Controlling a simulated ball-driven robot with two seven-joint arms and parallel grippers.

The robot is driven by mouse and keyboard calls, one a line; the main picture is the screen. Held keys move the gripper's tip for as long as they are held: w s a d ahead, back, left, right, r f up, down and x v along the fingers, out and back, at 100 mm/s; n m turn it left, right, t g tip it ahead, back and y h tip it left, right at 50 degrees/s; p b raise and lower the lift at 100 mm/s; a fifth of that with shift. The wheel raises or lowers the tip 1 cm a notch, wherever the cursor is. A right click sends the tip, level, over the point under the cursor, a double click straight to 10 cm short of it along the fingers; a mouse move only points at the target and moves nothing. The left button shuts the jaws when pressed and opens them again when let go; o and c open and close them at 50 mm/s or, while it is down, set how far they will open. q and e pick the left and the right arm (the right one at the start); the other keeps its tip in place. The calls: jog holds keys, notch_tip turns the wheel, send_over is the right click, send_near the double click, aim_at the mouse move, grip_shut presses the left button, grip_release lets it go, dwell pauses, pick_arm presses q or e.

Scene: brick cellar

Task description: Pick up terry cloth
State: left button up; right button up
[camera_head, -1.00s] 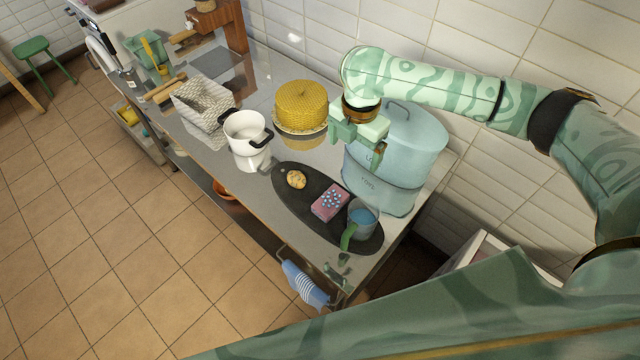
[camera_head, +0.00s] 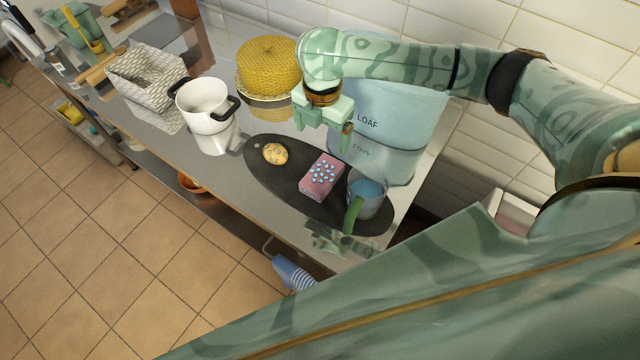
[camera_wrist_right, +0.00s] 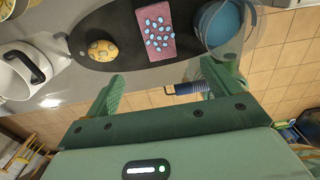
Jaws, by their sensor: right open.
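The terry cloth (camera_head: 293,273), blue with white stripes, hangs at the front edge of the metal table. In the head view its lower part is hidden behind my own green body. In the right wrist view the cloth (camera_wrist_right: 190,88) shows small, between the fingers and beyond the table edge. My right gripper (camera_head: 323,126) is open and empty above the back of the table, in front of the pale blue LOAF bin. Its two green fingers (camera_wrist_right: 160,80) are apart in the wrist view, and the cloth is well away from them. My left gripper is not in view.
A dark oval board (camera_head: 262,177) holds a cookie (camera_head: 275,154), a pink block with blue dots (camera_head: 321,177) and a blue-filled mug (camera_head: 367,198). A white pot (camera_head: 203,107), a woven basket (camera_head: 146,80), a yellow dome (camera_head: 268,66) and the LOAF bin (camera_head: 390,115) stand around it.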

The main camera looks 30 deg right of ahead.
jog(key=f, duration=0.2)
jog(key=b, duration=0.4)
send_near(321, 176)
notch_tip(321, 176, down, 5)
jog(key=shift+f, duration=0.1)
notch_tip(321, 176, down, 5)
jog(key=shift+w+f+b, duration=0.1)
jog(key=shift+b, duration=0.9)
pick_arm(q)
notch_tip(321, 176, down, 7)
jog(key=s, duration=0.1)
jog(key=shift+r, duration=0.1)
pick_arm(e)
jog(key=c, duration=1)
